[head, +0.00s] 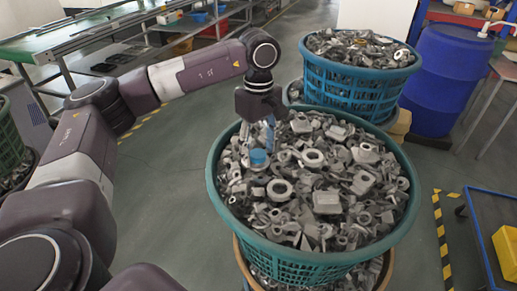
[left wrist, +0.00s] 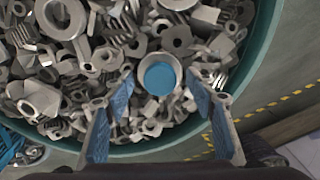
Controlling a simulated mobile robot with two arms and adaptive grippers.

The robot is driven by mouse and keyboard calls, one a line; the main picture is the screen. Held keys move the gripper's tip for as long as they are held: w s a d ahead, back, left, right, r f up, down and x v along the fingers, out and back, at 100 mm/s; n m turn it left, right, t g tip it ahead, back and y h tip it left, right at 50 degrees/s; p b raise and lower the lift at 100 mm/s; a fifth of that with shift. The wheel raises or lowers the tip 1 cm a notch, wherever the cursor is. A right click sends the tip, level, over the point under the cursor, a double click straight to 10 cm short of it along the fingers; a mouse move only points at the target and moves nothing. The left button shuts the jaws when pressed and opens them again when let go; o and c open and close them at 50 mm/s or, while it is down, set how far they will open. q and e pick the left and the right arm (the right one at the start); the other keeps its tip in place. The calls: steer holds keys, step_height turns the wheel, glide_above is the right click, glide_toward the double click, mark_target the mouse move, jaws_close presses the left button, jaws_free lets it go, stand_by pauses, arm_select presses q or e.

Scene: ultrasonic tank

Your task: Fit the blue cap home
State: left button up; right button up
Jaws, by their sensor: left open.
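The blue cap (head: 258,157) lies among the grey metal parts near the left side of the front basket. In the left wrist view the blue cap (left wrist: 159,78) shows as a round blue disc inside a pale grey ring (left wrist: 172,60). I cannot tell how deep the cap sits in the ring. My left gripper (head: 268,132) points down just above the cap in the head view. In the left wrist view its two blue-padded fingers (left wrist: 165,105) stand wide apart, with the cap beyond and between the tips and nothing held. My right gripper is not in view.
The front teal basket (head: 214,185) is heaped with loose metal parts around the cap. A second blue basket (head: 355,92) of parts stands behind it. A blue drum (head: 443,80) is at the back right, and a blue cart (head: 482,235) at the right edge.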

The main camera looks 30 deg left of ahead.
mark_target(258, 154)
arm_select(q)
step_height(258, 154, up, 12)
stand_by(0.5)
steer(key=shift+f, duration=0.1)
stand_by(0.4)
